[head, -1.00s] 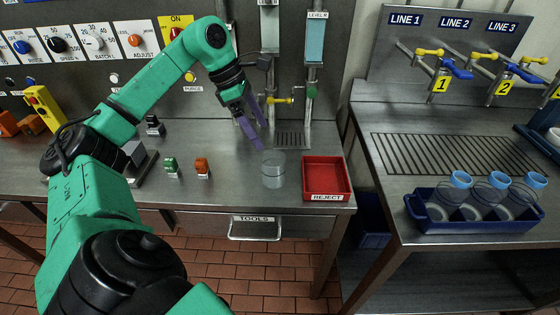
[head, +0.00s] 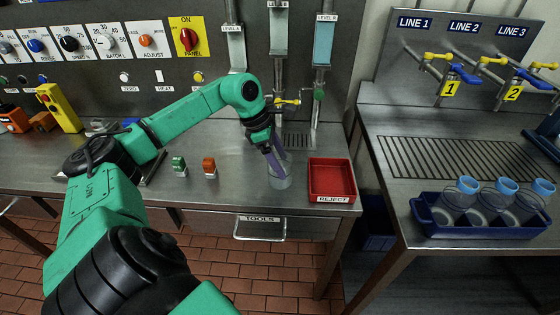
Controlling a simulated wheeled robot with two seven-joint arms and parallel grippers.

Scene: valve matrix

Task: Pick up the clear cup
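The clear cup (head: 281,176) stands upright on the steel counter, just left of the red reject tray. My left gripper (head: 279,166), with purple fingers, reaches down to the cup from the upper left. Its fingertips overlap the cup in the picture. I cannot tell whether the fingers are around the cup, inside it or only in front of it, nor whether they are closed on it. My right gripper does not show.
The red tray (head: 331,180) marked REJECT is close on the cup's right. Small green (head: 179,166) and orange (head: 209,167) items stand to the left. A tap (head: 288,102) is behind the cup. A blue carrier (head: 426,212) with bottles sits on the right counter.

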